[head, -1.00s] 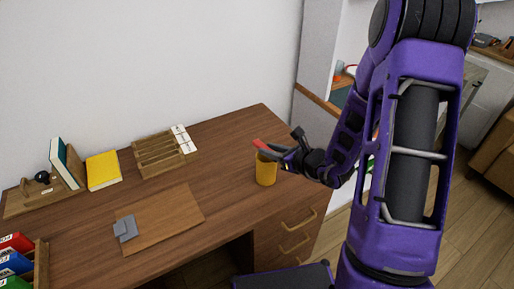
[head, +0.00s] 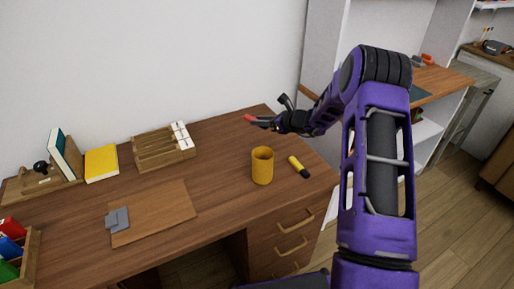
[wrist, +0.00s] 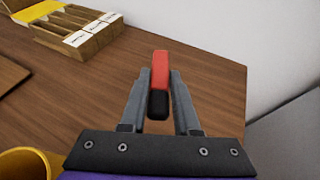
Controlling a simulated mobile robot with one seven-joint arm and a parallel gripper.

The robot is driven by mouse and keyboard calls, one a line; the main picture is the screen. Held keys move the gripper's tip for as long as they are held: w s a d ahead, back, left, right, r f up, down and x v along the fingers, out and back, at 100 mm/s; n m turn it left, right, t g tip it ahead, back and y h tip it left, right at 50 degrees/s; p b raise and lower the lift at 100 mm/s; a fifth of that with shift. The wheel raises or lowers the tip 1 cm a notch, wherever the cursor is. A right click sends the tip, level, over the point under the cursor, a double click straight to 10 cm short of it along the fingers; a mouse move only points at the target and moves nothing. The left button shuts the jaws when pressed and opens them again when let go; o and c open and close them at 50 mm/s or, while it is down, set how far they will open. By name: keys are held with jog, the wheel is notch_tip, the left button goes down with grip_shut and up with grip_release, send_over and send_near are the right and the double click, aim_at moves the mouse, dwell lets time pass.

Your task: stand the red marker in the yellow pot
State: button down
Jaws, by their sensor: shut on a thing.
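The red marker (wrist: 159,72) is between the two fingers of my gripper (wrist: 159,90) in the wrist view, with its black end toward the palm. In the head view the marker's red end (head: 248,118) sticks out to the left of my gripper (head: 262,121), which is shut on it above the back of the desk. The yellow pot (head: 262,166) stands upright on the desk, below and in front of my gripper. The pot's rim (wrist: 25,158) shows at the lower left of the wrist view. The marker is outside the pot, apart from it.
A yellow and black marker (head: 299,167) lies on the desk right of the pot. A wooden rack (head: 163,150) stands at the back. A board (head: 160,215) with grey pieces lies to the left. A wall rises behind the desk (head: 222,185).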

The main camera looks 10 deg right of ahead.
aim_at(260, 142)
notch_tip(260, 142, down, 10)
jog(key=shift+r+b, duration=0.25)
jog(key=shift+b, duration=0.25)
jog(key=shift+f, duration=0.15)
jog(key=c, duration=0.6)
grip_release()
jog(key=shift+c, duration=0.2)
jog(key=shift+s+d+r, duration=0.1)
jog(key=shift+d+r, duration=0.05)
jog(key=shift+r, duration=0.15)
jog(key=p+v, duration=0.1)
jog(key=v, duration=1)
jog(key=shift+s+d+r, duration=0.1)
jog(key=shift+s, duration=0.25)
